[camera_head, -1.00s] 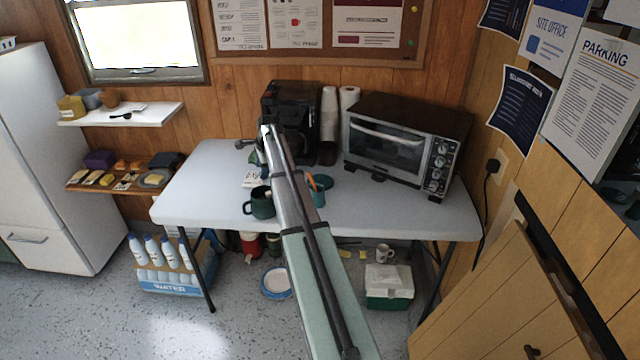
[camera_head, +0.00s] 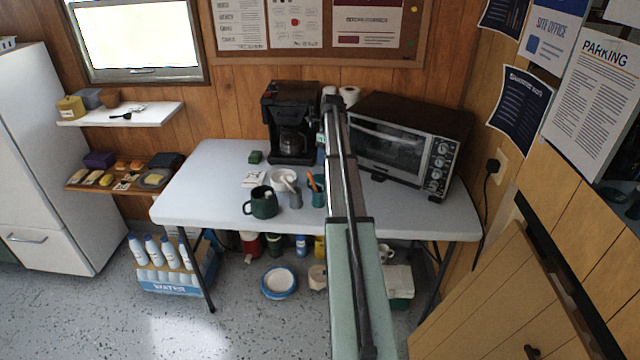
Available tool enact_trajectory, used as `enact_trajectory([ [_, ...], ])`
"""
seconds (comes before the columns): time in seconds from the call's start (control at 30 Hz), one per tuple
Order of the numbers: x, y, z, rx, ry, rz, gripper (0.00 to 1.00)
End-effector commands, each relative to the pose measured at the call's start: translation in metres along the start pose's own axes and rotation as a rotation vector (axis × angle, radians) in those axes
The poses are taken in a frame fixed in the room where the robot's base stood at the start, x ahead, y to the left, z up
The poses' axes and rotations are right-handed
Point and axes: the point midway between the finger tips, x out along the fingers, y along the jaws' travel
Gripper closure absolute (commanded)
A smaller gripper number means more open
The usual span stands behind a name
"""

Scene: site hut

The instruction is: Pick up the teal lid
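In the head view, the teal lid is not clearly visible; my arm covers the part of the table just right of the teal cup (camera_head: 318,196), which has an orange stick in it. My gripper (camera_head: 332,103) is at the far end of my arm, in front of the wall side of the table, between the coffee maker and the toaster oven. It is small and seen from behind, so its fingers and anything between them cannot be made out.
The white table (camera_head: 200,190) holds a coffee maker (camera_head: 290,105), a toaster oven (camera_head: 400,150), a dark green mug (camera_head: 262,203), a light grey container (camera_head: 285,180) and a small green block (camera_head: 255,157). The table's left part is clear.

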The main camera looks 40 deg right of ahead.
Motion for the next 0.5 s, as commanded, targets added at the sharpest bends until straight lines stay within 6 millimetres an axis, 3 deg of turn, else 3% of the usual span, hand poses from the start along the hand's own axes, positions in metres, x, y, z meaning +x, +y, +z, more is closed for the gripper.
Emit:
enact_trajectory([
  [0.2, 0.036, 0.000, 0.001, -0.001, 0.000, 0.001, 0.48],
  [0.5, 0.053, -0.001, 0.003, -0.002, 0.000, 0.000, 0.48],
])
